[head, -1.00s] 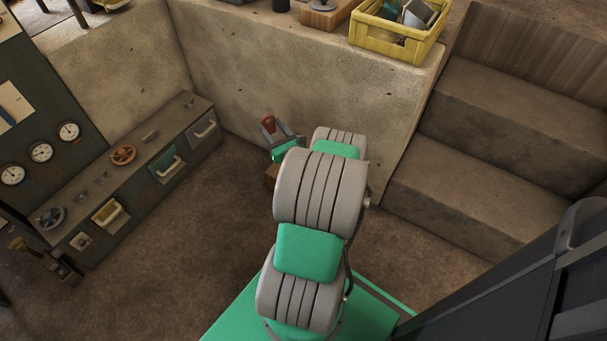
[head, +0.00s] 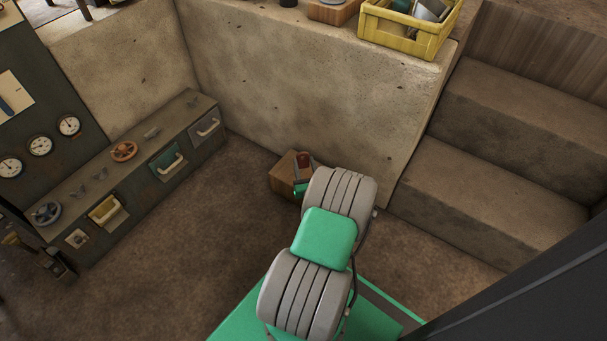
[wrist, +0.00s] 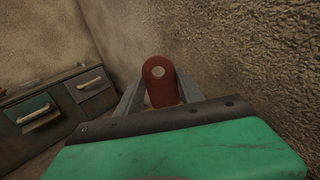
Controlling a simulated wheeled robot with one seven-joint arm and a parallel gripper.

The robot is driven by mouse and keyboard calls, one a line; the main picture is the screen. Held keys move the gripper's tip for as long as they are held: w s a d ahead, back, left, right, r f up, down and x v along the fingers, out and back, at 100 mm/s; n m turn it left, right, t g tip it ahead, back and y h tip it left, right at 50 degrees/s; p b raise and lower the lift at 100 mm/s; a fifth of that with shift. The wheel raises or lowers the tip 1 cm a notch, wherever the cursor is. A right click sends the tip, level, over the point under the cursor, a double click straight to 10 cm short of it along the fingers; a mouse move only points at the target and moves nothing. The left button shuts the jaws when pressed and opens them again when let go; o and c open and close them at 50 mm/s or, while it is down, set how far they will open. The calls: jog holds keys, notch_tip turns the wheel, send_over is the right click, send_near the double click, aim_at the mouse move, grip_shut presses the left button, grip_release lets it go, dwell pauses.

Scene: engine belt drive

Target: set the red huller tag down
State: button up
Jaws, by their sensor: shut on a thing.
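The red huller tag (wrist: 160,82) stands between the two grey fingers of my gripper (wrist: 158,98) in the wrist view, with a round pale spot near its rounded top. My gripper is shut on it. In the head view my gripper (head: 304,176) is small and partly hidden behind my grey and green arm. The tag's reddish top (head: 304,160) shows there, in front of or over a brown wooden block (head: 284,172) near the foot of the concrete wall. I cannot tell whether the tag touches the block.
A long dark cabinet (head: 90,185) with handles and valve wheels runs along the left. The concrete wall (head: 300,80) is close behind my gripper. Concrete steps (head: 480,190) rise on the right. A yellow crate (head: 405,32) stands on the ledge. The brown floor (head: 190,255) at left is clear.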

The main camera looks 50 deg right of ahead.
jog(key=w+d+f+b, duration=0.1)
jog(key=f, duration=0.1)
jog(key=w+d+f+b, duration=0.1)
jog(key=f+b, duration=0.1)
jog(key=w+d+f+b, duration=0.1)
jog(key=d+f, duration=0.1)
jog(key=shift+w, duration=0.25)
notch_tip(320, 180, down, 3)
jog(key=shift+w+d+f+b, duration=0.1)
jog(key=shift+d+f+b, duration=0.1)
jog(key=shift+b, duration=0.9)
jog(key=shift+r, duration=0.1)
jog(key=shift+a, duration=0.1)
jog(key=o, duration=1.3)
